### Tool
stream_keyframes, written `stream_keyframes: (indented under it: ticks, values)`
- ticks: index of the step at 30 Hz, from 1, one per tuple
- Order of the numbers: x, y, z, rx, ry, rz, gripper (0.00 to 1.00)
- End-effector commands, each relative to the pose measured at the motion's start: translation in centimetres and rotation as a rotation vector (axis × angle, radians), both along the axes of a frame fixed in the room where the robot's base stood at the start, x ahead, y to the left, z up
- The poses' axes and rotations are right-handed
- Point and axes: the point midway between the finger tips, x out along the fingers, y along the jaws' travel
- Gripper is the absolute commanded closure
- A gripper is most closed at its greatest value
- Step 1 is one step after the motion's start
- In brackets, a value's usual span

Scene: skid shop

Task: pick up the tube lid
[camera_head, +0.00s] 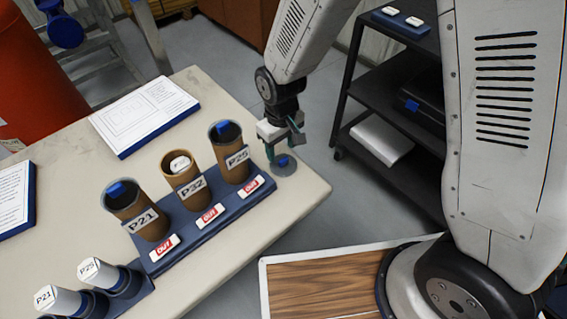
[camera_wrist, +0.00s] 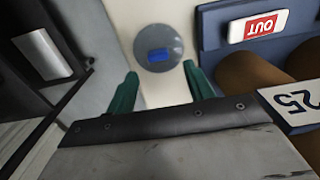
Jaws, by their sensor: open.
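The tube lid (camera_head: 284,166) is a grey disc with a small blue grip on top. It lies flat near the right corner of the table, beside the tube rack. In the wrist view the lid (camera_wrist: 173,43) is ahead of the fingertips and roughly centred between them. My gripper (camera_head: 282,150) is over the lid in the head view. Its two teal fingers (camera_wrist: 160,70) are apart with nothing between them, and the lid is not held. The gap in height between fingers and lid is hard to judge.
The blue rack (camera_head: 215,229) holds brown tubes P21 (camera_head: 146,221), P32 and P25 (camera_head: 235,163), each with a red OUT tag in front. P25 stands close to my gripper. The pale table (camera_head: 240,284) ends just right of the lid. A black shelf cart (camera_head: 350,90) stands beyond.

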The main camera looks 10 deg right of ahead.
Motion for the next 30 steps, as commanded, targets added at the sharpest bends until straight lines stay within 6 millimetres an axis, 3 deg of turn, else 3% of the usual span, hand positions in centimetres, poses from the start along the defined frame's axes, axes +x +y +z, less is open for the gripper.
stream_keyframes:
  ticks: [7, 16, 17, 21, 22, 30]
  values:
    - [-0.7, -0.6, -3.6, -0.002, 0.002, 0.000, 0.47]
    - [-0.6, -0.5, -4.1, 0.000, 0.000, -0.001, 0.47]
    - [-0.6, -0.5, -4.1, 0.000, 0.000, -0.001, 0.50]
    - [-0.6, -0.5, -4.1, 0.000, 0.000, -0.001, 0.89]
    - [-0.6, -0.5, -4.1, 0.000, 0.000, -0.001, 0.95]
    - [-0.6, -0.5, -4.1, 0.000, 0.000, -0.001, 0.95]
